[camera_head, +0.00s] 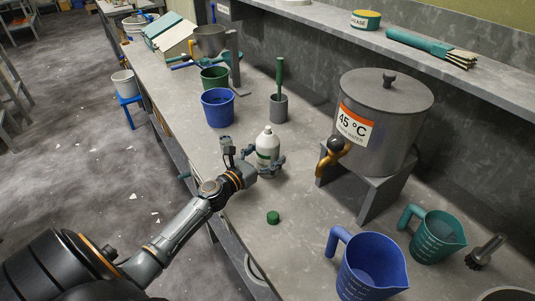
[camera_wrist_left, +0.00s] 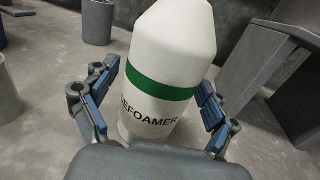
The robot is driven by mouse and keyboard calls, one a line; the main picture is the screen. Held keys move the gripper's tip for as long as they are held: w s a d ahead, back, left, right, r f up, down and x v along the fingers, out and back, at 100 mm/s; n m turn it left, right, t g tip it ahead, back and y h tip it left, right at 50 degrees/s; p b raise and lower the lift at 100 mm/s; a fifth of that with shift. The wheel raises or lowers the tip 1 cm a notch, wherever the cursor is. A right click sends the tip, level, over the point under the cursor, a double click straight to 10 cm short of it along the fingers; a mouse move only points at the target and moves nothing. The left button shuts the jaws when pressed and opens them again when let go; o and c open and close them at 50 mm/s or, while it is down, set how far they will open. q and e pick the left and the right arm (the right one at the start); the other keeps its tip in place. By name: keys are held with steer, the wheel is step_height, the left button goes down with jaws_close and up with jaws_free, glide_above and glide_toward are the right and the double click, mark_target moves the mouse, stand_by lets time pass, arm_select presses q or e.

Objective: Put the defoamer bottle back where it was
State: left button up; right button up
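The defoamer bottle (camera_head: 267,148), white with a green band, appears to stand upright on the grey counter, left of the big steel tank. In the left wrist view the bottle (camera_wrist_left: 168,75) fills the middle, its "DEFOAMER" lettering towards me. My left gripper (camera_head: 257,163) is around the lower part of the bottle, one finger on each side. In the left wrist view the gripper (camera_wrist_left: 160,100) looks open, with a gap between the left pad and the bottle; contact on the right is unclear. A green cap (camera_head: 273,217) lies on the counter nearer me. My right gripper is not in view.
The tank (camera_head: 390,118) marked 45 °C stands on a metal stand (camera_head: 375,195) to the right. A blue jug (camera_head: 370,268), a green jug (camera_head: 437,238) and a brush (camera_head: 484,251) are at the front right. Behind the bottle are a blue pail (camera_head: 218,108) and a grey cup (camera_head: 278,108).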

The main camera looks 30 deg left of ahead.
arm_select(q)
steer(key=shift+r, duration=0.15)
steer(key=shift+s, duration=0.2)
steer(key=s, duration=0.3)
steer(key=s+a+b, duration=0.1)
steer(key=s, duration=0.6)
steer(key=shift+s+a, duration=0.2)
steer(key=shift+s, duration=0.05)
steer(key=shift+s+a, duration=0.1)
steer(key=shift+s, duration=0.45)
